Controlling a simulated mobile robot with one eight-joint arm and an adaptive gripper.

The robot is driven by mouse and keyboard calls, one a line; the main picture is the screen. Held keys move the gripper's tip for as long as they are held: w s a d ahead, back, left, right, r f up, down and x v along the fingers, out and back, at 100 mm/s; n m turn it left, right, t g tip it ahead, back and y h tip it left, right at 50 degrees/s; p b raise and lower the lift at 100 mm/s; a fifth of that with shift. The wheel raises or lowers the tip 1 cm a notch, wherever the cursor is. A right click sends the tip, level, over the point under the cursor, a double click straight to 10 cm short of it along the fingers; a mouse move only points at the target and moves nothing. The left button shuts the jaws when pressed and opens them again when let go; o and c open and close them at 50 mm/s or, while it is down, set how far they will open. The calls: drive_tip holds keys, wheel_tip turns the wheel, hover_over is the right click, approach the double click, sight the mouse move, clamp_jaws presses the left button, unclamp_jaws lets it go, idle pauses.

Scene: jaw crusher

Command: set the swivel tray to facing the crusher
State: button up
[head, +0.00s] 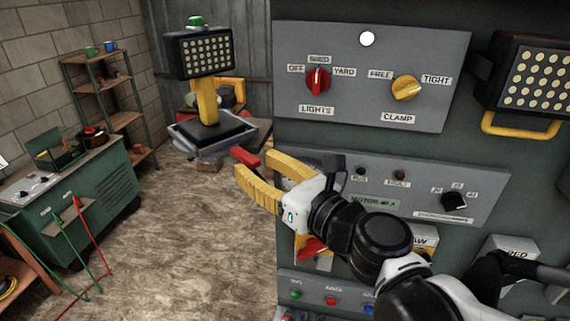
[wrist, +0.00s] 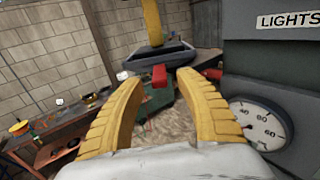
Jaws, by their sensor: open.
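The swivel tray (head: 181,143) is a shallow grey tray left of the crusher panel in the head view. It also shows ahead of my gripper in the wrist view (wrist: 140,60). Its red handle (head: 245,157) sticks out toward my gripper (head: 254,166). In the wrist view the red handle (wrist: 159,76) appears between the fingertips of my gripper (wrist: 160,82). The yellow fingers are apart and no grip on the handle shows. I cannot tell how far the handle is beyond the fingertips.
A lamp (head: 200,54) on a yellow post rises at the tray. The crusher's control panel (head: 370,75) stands close on the right. A pressure gauge (wrist: 257,124) is close to the right finger. A green cabinet (head: 95,185) and shelf stand left, with open floor (head: 190,240) between.

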drive_tip(key=v, duration=0.8)
drive_tip(key=shift+s, duration=0.25)
drive_tip(key=shift+w+d, duration=0.1)
drive_tip(key=shift+d, duration=0.05)
